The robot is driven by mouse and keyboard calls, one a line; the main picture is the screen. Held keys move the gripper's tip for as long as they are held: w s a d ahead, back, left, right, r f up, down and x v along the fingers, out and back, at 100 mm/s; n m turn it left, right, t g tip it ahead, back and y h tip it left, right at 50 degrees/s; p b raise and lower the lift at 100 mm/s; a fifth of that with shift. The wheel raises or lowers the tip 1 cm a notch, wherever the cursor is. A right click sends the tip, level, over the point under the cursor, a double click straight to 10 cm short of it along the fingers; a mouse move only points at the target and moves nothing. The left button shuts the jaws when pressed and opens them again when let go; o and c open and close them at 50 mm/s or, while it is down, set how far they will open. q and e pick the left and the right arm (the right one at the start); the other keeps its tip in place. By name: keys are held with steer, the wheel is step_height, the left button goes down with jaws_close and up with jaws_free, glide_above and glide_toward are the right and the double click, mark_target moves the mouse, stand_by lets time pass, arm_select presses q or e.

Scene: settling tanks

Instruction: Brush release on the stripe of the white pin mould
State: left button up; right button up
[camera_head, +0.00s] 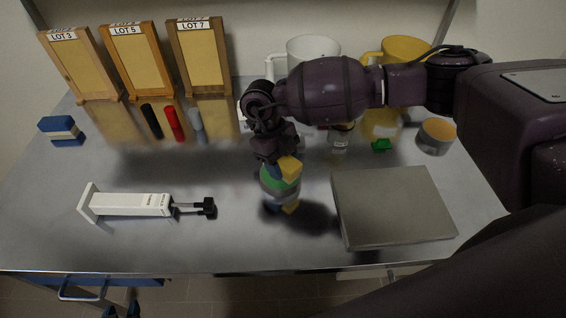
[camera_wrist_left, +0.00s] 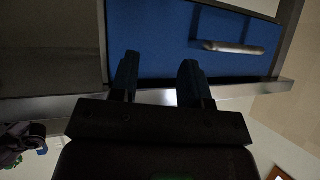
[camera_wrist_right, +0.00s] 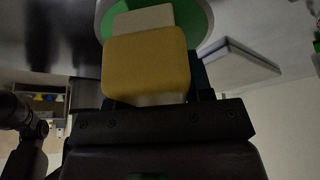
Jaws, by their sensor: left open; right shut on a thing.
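A white T-ended body (camera_head: 135,205) lies at the table's left front; two thin dark rods run from its right end to a black block. It carries small unreadable print; I cannot tell if it is the pin mould. My right gripper (camera_head: 280,167) is over the table's middle, right of that body, shut on a yellow block (camera_wrist_right: 148,65). A green and grey round piece (camera_head: 280,183) shows with the block, partly hidden by it. I make out no brush bristles or stripe. My left gripper (camera_wrist_left: 158,72) is open and empty below the table's front edge, at a blue drawer front.
A grey slab (camera_head: 392,207) lies right of my right gripper. Lot-labelled boards (camera_head: 133,62), markers (camera_head: 173,123), a blue-white block (camera_head: 61,130), white and yellow jugs (camera_head: 405,50) and a round cup (camera_head: 436,136) stand around. A drawer handle (camera_wrist_left: 233,47) is near my left gripper.

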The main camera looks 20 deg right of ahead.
mark_target(288, 162)
steer(key=shift+f, duration=0.4)
stand_by(0.3)
steer(key=shift+f, duration=0.2)
stand_by(0.8)
steer(key=shift+r, duration=0.45)
steer(key=shift+r+p, duration=0.9)
steer(key=shift+r, duration=0.5)
steer(key=shift+r+p, duration=1.1)
steer(key=shift+r, duration=0.6)
